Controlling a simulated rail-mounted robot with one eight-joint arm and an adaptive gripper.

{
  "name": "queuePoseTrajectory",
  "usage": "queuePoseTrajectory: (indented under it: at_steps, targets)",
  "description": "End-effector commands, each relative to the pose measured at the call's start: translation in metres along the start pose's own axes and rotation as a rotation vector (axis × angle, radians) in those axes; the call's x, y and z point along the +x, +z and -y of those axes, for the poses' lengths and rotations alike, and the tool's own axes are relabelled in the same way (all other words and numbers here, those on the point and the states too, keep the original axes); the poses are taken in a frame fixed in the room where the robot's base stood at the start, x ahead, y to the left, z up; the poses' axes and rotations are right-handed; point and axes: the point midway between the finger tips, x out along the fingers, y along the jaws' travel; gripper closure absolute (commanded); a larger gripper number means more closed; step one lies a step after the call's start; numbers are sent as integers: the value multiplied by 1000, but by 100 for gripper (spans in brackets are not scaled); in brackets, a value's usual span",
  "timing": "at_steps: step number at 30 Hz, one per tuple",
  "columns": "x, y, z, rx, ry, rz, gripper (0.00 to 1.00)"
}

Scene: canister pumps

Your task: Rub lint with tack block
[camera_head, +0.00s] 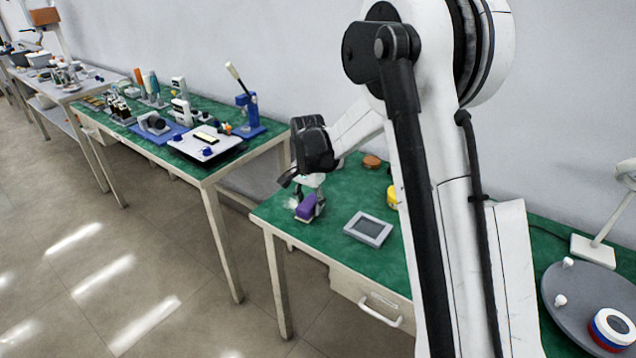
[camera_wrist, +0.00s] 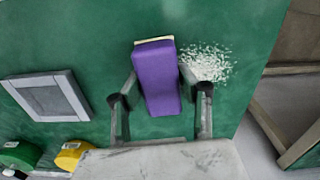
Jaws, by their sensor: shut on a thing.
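A purple tack block (camera_wrist: 157,78) with a pale layer along one edge sits between the fingers of my gripper (camera_wrist: 160,92), which is shut on it. In the head view the purple block (camera_head: 306,207) is at the near left part of the green table, below my gripper (camera_head: 308,198). A patch of white lint (camera_wrist: 208,64) lies on the green mat right beside the block in the wrist view. In the head view the lint (camera_head: 291,202) is a faint pale patch left of the block. Whether the block touches the mat is hard to tell.
A grey framed pad (camera_head: 368,229) lies right of the block; it also shows in the wrist view (camera_wrist: 48,96). A yellow item (camera_head: 392,197) and a brown round item (camera_head: 371,161) stand farther back. The table's edge is close beyond the lint (camera_wrist: 262,70).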

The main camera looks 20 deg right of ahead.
Motion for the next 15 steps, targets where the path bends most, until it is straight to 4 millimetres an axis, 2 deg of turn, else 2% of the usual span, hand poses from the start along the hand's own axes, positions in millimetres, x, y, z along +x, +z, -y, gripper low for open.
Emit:
queuePoseTrajectory:
  at_steps: [1,3,7,15]
  targets:
    - [3,0,-1,0,0,0,100]
    - [-6,0,-1,0,0,0,100]
    - [-37,1,-2,0,0,0,100]
    - [-59,0,-1,0,0,0,100]
